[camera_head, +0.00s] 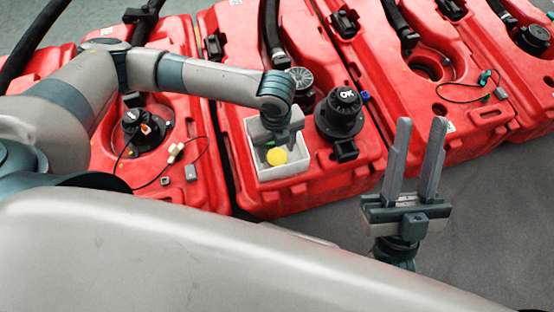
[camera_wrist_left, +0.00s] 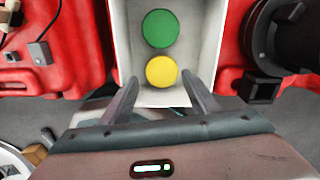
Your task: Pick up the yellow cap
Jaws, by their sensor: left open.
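The yellow cap (camera_head: 277,157) lies in a small white bin (camera_head: 283,173) on a red tank. In the left wrist view the yellow cap (camera_wrist_left: 161,72) is at the near end of the bin (camera_wrist_left: 206,45), just in front of a green cap (camera_wrist_left: 160,28). My left gripper (camera_head: 284,141) points down over the bin. In the wrist view its open fingers (camera_wrist_left: 160,84) flank the yellow cap from left and right, with nothing held; their exact height above it is unclear. My right gripper (camera_head: 420,122) is open and empty, fingers up, at the right.
Red tanks (camera_head: 420,120) stand in a row, with hoses and black fittings. A black cap marked OK (camera_head: 341,100) sits right of the bin; its fitting also shows in the wrist view (camera_wrist_left: 285,40). Grey floor (camera_head: 485,215) lies clear at the lower right.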

